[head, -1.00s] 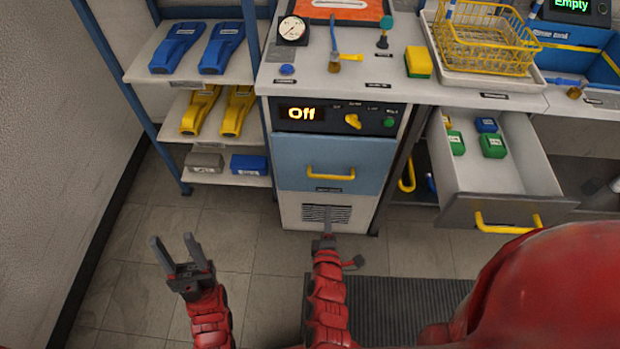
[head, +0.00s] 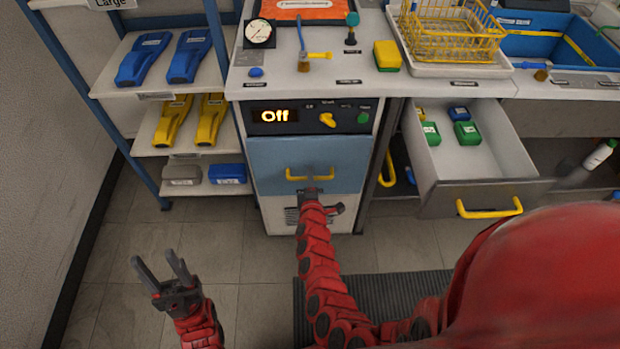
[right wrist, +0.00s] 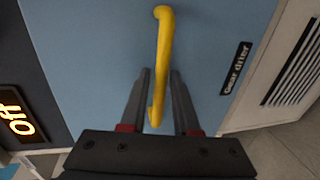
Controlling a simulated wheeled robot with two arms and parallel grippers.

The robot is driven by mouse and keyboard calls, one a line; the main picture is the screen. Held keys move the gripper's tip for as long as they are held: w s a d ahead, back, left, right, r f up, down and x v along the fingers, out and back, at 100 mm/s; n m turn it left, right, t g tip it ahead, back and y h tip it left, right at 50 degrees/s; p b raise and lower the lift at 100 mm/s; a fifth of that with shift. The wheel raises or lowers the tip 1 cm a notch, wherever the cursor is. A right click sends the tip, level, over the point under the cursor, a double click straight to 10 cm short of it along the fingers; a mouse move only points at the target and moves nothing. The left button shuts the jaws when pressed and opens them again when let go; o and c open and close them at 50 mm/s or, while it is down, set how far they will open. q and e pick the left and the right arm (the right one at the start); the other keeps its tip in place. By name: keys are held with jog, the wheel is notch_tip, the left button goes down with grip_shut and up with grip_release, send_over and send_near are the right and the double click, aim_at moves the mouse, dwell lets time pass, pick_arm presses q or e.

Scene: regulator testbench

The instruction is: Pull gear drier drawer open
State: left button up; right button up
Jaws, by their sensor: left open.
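The gear drier drawer (head: 270,155) has a blue front with a yellow bar handle (head: 325,178) and is shut in its cabinet. In the right wrist view the handle (right wrist: 163,45) runs up the picture, beside the label "Gear drier" (right wrist: 235,68). My right gripper (head: 310,172) is at the middle of the handle. In the right wrist view its two fingers (right wrist: 160,74) are open, one on each side of the bar, with a visible gap. How deep the bar sits between them is unclear. My left gripper (head: 155,257) is open and empty above the floor at the left.
Above the drawer, a panel reads "Off" (head: 275,116) beside a yellow knob (head: 327,120). To the right, another drawer (head: 480,190) stands open with several small boxes. A shelf rack (head: 140,105) stands to the left. The floor before the cabinet is partly clear.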

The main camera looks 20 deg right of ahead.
jog(key=shift+w, duration=0.1)
grip_shut()
dwell(1.4)
